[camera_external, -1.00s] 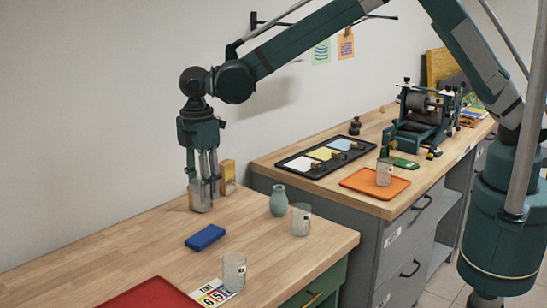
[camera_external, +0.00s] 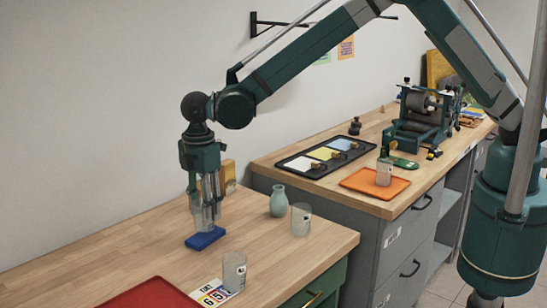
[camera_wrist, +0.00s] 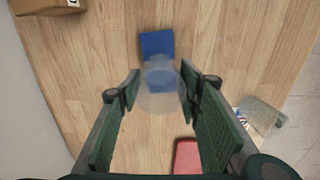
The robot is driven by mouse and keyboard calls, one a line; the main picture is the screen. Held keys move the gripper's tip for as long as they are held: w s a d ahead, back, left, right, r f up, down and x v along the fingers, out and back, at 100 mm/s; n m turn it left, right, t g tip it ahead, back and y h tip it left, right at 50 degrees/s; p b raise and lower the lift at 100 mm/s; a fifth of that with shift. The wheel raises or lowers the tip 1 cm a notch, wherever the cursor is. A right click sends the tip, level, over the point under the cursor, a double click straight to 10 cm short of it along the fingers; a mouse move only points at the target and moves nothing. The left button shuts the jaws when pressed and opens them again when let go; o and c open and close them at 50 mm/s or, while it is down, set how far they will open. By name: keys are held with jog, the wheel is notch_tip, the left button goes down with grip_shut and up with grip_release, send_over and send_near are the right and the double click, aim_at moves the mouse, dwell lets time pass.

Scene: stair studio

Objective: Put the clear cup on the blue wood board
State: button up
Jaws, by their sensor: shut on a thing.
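My gripper (camera_external: 206,203) is shut on a clear cup (camera_external: 205,220), held upright between its fingers. The cup is just above or touching the blue wood board (camera_external: 205,241), a small flat block on the near wooden counter; I cannot tell if there is a gap. In the wrist view the cup (camera_wrist: 160,92) sits between the fingers (camera_wrist: 160,82) and overlaps the near part of the blue board (camera_wrist: 156,45), whose far part shows beyond it. Other clear cups stand on the counter to the right (camera_external: 301,220) and at the front (camera_external: 234,270).
A pale green vase (camera_external: 278,201) stands right of the cup. A brown box (camera_external: 229,172) is behind my gripper. A red tray (camera_external: 150,297) lies at the front edge.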

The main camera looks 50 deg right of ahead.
jog(key=shift+f, duration=1.1)
jog(key=shift+f, duration=0.15)
jog(key=o, duration=0.9)
jog(key=shift+c, duration=0.2)
notch_tip(320, 180, up, 12)
jog(key=shift+r, duration=0.2)
